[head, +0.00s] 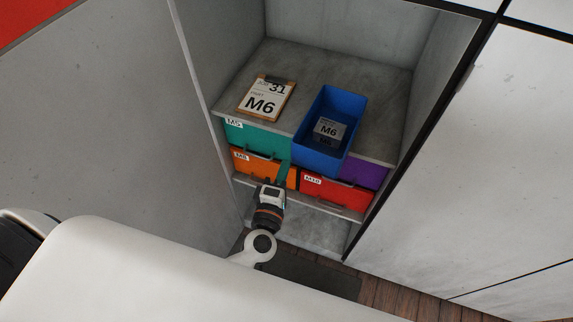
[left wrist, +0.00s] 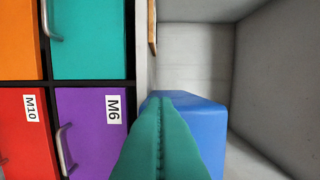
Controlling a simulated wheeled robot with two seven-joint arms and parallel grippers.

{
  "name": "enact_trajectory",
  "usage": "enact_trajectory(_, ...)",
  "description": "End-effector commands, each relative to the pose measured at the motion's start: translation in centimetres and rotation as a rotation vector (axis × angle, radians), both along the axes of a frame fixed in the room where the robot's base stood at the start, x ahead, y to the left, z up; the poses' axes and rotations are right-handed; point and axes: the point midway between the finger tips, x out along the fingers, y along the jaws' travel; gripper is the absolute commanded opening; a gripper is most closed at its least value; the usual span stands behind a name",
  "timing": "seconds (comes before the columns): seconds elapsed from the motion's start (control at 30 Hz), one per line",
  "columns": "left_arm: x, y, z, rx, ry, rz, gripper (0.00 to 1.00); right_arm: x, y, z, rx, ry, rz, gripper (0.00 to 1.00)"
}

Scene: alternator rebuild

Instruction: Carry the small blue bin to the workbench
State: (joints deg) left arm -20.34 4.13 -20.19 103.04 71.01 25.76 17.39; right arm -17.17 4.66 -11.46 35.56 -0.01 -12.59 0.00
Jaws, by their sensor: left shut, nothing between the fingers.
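The small blue bin (head: 319,161) stands upright on the grey shelf (head: 384,133) inside an open cabinet, its front at the shelf's front edge. A grey item marked M6 (head: 327,129) lies in it. My left gripper (head: 285,168) is in front of the drawers, just below and left of the bin's front. Its teal fingers are shut and empty. In the left wrist view the fingers (left wrist: 160,100) cover part of the blue bin (left wrist: 207,118); I cannot tell whether they touch it. My right gripper is out of view. No workbench shows.
A clipboard (head: 265,98) reading 31 and M6 lies left of the bin. Below are teal (head: 254,136), orange (head: 246,163), purple (head: 366,174) and red (head: 345,195) drawers with protruding handles. Grey cabinet walls (head: 198,60) close in both sides.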

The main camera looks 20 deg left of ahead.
Motion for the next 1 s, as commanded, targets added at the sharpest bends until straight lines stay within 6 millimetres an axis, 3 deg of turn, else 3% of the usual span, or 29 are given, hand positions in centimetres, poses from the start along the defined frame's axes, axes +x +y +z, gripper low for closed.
enact_trajectory(0.47, 0.6, -0.6, 0.0, 0.000, 0.000, -0.001, 0.00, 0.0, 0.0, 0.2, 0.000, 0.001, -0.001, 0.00)
enact_trajectory(0.7, 2.1, -1.9, 0.0, 0.000, 0.000, -0.001, 0.00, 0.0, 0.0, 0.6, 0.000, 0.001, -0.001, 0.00)
enact_trajectory(1.0, 2.1, -1.9, 0.0, 0.001, 0.000, -0.001, 0.00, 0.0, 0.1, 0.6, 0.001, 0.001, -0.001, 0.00)
